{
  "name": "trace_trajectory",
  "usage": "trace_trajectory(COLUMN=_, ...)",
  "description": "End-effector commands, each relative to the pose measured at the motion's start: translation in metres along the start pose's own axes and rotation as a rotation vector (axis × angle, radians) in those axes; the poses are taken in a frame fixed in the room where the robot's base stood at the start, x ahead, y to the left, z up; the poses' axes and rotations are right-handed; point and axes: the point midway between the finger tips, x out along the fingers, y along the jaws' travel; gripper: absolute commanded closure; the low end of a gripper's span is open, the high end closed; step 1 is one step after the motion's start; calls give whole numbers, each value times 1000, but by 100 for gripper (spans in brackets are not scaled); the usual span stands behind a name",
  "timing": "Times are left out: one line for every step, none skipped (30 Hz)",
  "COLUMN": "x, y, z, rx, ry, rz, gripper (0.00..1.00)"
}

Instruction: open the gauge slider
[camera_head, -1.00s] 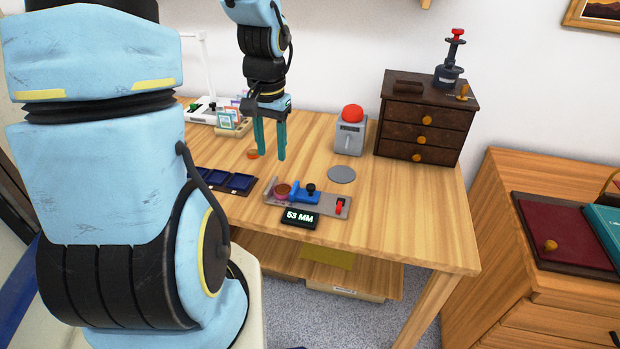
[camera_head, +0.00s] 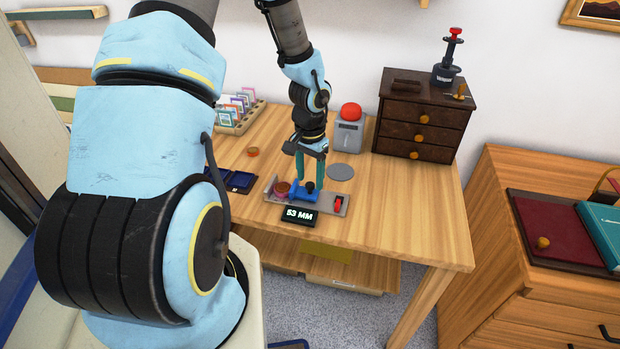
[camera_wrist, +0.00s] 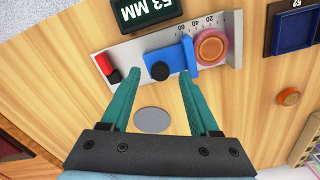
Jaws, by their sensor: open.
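The gauge (camera_head: 328,201) is a grey bar lying on the wooden table, with a blue slider (camera_head: 303,193) carrying a black knob (camera_head: 310,187). A round reddish-brown piece (camera_head: 283,187) sits at the gauge's left end, beside the slider; in the wrist view this piece (camera_wrist: 211,47) shows at the right, by the scale. A red lever (camera_head: 338,203) is at the other end. A black display (camera_head: 299,215) in front reads 53 MM. My gripper (camera_head: 309,186) is open above the gauge; in the wrist view its teal fingertips (camera_wrist: 150,75) stand apart, either side of the black knob (camera_wrist: 159,71). Contact cannot be told.
A grey disc (camera_head: 341,172) lies behind the gauge. A grey box with a red button (camera_head: 350,112) and a dark drawer cabinet (camera_head: 424,115) stand at the back. Blue trays (camera_head: 240,181) are to the left. The table's right side is clear.

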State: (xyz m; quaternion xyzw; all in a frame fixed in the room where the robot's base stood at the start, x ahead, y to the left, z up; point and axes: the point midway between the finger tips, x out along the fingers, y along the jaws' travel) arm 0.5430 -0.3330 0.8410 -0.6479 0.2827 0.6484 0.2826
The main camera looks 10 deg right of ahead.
Motion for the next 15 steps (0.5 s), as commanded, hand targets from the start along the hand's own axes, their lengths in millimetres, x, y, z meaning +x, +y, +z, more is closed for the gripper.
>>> trace_trajectory(x=5, y=1, z=0, rx=1, ry=-2, rz=1, gripper=38)
trace_trajectory(x=7, y=0, z=0, rx=1, ry=-2, rz=1, gripper=38)
trace_trajectory(x=10, y=0, z=0, rx=1, ry=-1, rz=0, gripper=38)
trace_trajectory(x=12, y=0, z=0, rx=1, ry=-1, rz=0, gripper=38)
trace_trajectory(x=13, y=0, z=0, rx=1, ry=-1, rz=0, gripper=38)
trace_trajectory(x=14, y=0, z=0, rx=0, ry=-1, rz=0, gripper=38)
trace_trajectory(x=14, y=0, z=0, rx=0, ry=0, rz=0, gripper=38)
trace_trajectory(x=14, y=0, z=0, rx=0, ry=0, rz=0, gripper=38)
trace_trajectory(x=15, y=0, z=0, rx=0, ry=0, rz=0, gripper=38)
trace_trajectory(x=15, y=0, z=0, rx=0, ry=0, rz=0, gripper=38)
trace_trajectory(x=14, y=0, z=0, rx=0, ry=0, rz=0, gripper=38)
trace_trajectory(x=14, y=0, z=0, rx=0, ry=0, rz=0, gripper=38)
trace_trajectory(x=14, y=0, z=0, rx=0, ry=0, rz=0, gripper=38)
trace_trajectory(x=14, y=0, z=0, rx=0, ry=0, rz=0, gripper=38)
trace_trajectory(x=14, y=0, z=0, rx=0, ry=0, rz=0, gripper=43)
